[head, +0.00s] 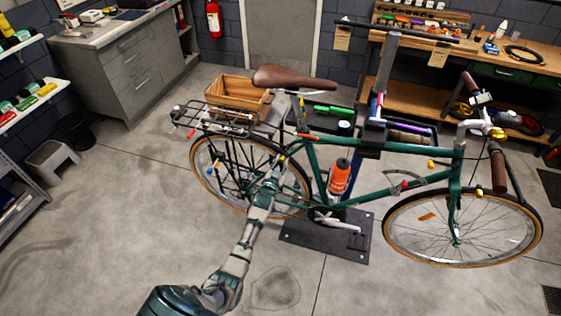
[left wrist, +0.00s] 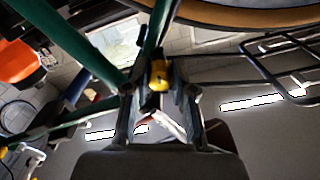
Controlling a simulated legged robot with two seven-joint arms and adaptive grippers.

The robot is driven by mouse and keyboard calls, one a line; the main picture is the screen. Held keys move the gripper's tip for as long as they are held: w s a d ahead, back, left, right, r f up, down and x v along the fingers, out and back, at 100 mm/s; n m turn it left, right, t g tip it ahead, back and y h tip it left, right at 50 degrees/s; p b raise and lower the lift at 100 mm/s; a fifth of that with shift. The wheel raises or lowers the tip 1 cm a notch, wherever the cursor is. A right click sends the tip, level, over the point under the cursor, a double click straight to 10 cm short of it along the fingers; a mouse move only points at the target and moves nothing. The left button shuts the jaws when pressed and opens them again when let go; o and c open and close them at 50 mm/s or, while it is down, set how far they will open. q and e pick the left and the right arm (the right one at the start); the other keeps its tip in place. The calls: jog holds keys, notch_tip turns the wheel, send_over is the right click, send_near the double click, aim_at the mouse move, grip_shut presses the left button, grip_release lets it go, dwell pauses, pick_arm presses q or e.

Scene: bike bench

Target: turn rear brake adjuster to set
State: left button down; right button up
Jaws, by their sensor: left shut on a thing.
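The green bicycle (head: 395,187) is held upright in a repair stand. My left gripper (head: 279,168) reaches the rear of its frame, close to the rear wheel. The small yellow rear brake adjuster (head: 282,157) shows at the gripper's tip. In the left wrist view, the yellow adjuster (left wrist: 159,77) sits between the two fingers of my left gripper (left wrist: 158,92), which is shut on it. The fingers hide part of its sides, and its setting cannot be read. My right gripper is in neither view.
The rear rack (head: 222,117) and rear wheel (head: 203,180) lie close to my left gripper. An orange bottle (head: 339,177) sits on the frame to its right. The stand's base plate (head: 300,243) is on the floor. Open floor lies at left.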

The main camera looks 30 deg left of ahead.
pick_arm(q)
jog(key=n, duration=0.3)
jog(key=n+p, duration=0.1)
jog(key=n, duration=0.1)
jog(key=shift+d+f+n, duration=0.15)
jog(key=shift+f+n, duration=0.1)
jog(key=shift+n, duration=0.05)
jog(key=n, duration=1)
jog(key=shift+n, duration=0.4)
jog(key=shift+r+n+b, duration=0.1)
jog(key=shift+n+b, duration=0.3)
jog(key=shift+n, duration=1.9)
jog(key=c, duration=1)
grip_release()
jog(key=shift+o, duration=0.2)
jog(key=shift+w, duration=0.15)
